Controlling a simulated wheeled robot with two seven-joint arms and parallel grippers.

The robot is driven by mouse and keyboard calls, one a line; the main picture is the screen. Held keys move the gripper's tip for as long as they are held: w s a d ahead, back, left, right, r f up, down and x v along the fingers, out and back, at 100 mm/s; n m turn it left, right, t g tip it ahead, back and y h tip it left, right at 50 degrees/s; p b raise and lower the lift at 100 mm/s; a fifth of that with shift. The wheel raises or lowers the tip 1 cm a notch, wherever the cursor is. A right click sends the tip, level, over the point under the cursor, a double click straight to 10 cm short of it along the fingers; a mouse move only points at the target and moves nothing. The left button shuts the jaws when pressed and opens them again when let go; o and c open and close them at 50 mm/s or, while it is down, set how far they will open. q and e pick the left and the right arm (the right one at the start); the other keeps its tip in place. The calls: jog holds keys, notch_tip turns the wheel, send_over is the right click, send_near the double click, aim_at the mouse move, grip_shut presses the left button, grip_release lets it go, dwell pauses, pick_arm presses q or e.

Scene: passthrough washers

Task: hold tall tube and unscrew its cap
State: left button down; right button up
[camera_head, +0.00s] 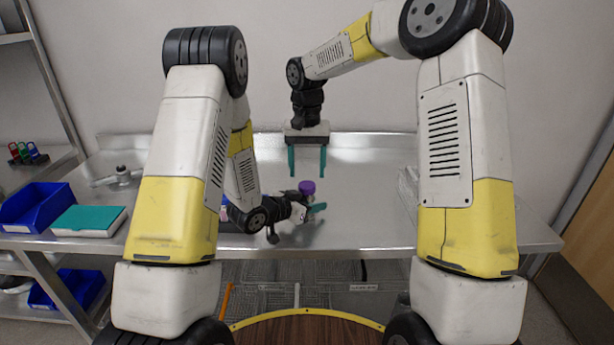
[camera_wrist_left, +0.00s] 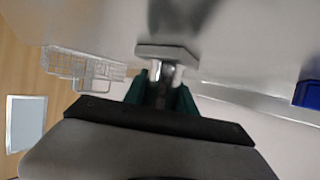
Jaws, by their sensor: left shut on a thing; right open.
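The tall tube's purple cap (camera_head: 307,187) shows in the head view above my left gripper (camera_head: 314,208), low over the steel table. The tube's body is mostly hidden there by the gripper. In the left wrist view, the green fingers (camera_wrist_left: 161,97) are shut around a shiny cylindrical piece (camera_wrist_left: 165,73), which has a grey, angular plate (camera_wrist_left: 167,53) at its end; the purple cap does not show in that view. My right gripper (camera_head: 307,165) points down with its two teal fingers apart and empty, above and behind the cap, not touching it.
At the table's left are a blue bin (camera_head: 37,206), a teal-topped box (camera_head: 90,219) and a metal fitting (camera_head: 123,175). A wire basket (camera_wrist_left: 85,64) shows in the left wrist view. The table's back middle (camera_head: 360,165) is clear. My arms hide parts of the table.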

aim_at(307, 184)
jog(key=m, duration=0.2)
jog(key=r+m, duration=0.1)
jog(key=m, duration=0.1)
jog(key=r+m, duration=0.1)
jog(key=m, duration=0.4)
jog(key=r+m, duration=0.1)
jog(key=m, duration=0.1)
jog(key=shift+r+m, duration=0.1)
jog(key=shift+m, duration=1)
notch_tip(307, 184, down, 8)
jog(key=shift+r, duration=0.1)
